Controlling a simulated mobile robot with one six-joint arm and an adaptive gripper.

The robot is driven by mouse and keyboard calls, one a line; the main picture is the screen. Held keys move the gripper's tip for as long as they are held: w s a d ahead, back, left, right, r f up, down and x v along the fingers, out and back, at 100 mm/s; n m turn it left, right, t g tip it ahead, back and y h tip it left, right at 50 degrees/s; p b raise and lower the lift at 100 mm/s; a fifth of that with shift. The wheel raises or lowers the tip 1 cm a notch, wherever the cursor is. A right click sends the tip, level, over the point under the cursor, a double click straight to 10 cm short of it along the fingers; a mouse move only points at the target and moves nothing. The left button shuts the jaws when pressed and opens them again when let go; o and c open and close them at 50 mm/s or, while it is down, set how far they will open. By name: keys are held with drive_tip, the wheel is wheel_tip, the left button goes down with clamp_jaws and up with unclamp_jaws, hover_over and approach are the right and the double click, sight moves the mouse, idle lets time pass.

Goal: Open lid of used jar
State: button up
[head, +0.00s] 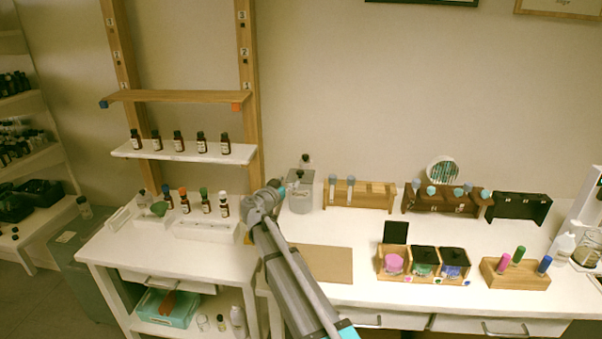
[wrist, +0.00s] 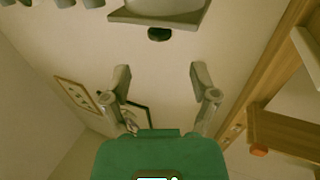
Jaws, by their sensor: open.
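The used jar appears to be the grey square container (head: 301,197) on the white table, left of the tube racks. Its lid has a dark knob (head: 299,174) and looks shut. In the wrist view, which looks upside down, a grey square lid (wrist: 135,18) with a dark round knob (wrist: 158,34) shows beyond the fingertips. My gripper (wrist: 160,82) is open and empty, its fingers apart on either side of the knob's line and not touching it. In the head view my gripper (head: 274,188) is beside the jar's left side.
A bottle rack (head: 207,230) stands left of my arm, below a shelf of brown bottles (head: 183,151). Right of the jar are tube racks (head: 345,194). A brown mat (head: 322,264) lies in front, beside a wooden box (head: 397,278) with one lid raised.

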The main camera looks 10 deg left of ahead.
sight(298, 173)
drive_tip(key=shift+x, duration=4)
clamp_jaws()
